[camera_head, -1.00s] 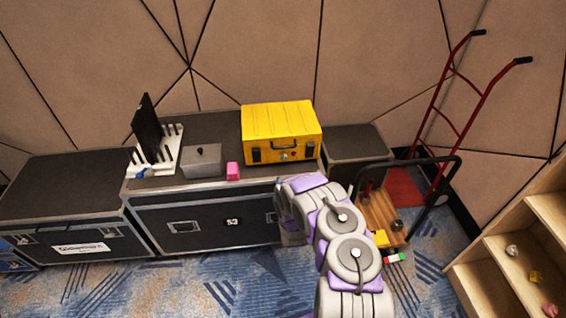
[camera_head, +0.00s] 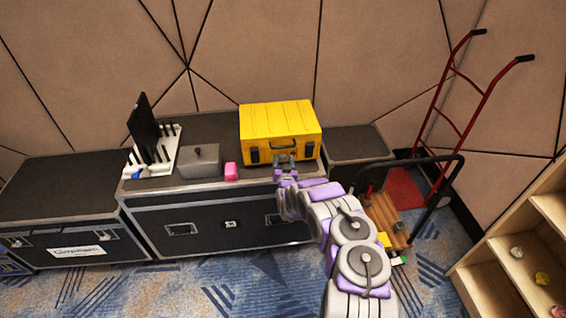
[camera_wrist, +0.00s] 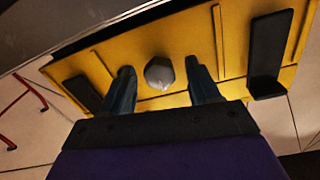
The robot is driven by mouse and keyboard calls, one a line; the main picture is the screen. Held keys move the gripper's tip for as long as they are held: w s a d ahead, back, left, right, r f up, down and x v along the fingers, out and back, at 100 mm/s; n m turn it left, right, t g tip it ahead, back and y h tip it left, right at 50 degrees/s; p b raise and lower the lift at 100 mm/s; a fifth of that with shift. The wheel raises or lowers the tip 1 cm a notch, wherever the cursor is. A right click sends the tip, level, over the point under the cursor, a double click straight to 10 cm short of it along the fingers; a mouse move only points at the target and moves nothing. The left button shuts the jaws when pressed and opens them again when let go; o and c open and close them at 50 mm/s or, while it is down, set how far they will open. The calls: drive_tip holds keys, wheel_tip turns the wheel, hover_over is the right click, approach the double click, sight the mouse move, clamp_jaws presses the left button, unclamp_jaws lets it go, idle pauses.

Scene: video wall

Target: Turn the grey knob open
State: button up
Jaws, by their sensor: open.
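The yellow case (camera_head: 280,122) stands on the black flight case, with black latches on its front. The grey knob (camera_wrist: 159,73) is on the yellow front face and shows in the wrist view between my fingertips. My gripper (camera_wrist: 160,88) is open, with one dark finger on each side of the knob. I cannot tell whether the fingers touch it. In the head view my gripper (camera_head: 284,160) is at the case's lower front and hides the knob there.
A platform cart (camera_head: 392,222) and a red hand truck (camera_head: 462,120) are at the right, beside wooden shelving (camera_head: 520,250).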

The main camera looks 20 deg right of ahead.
drive_tip(key=shift+w+d, duration=0.1)
drive_tip(key=shift+w, duration=0.05)
drive_tip(key=shift+c, duration=0.3)
drive_tip(key=c, duration=1)
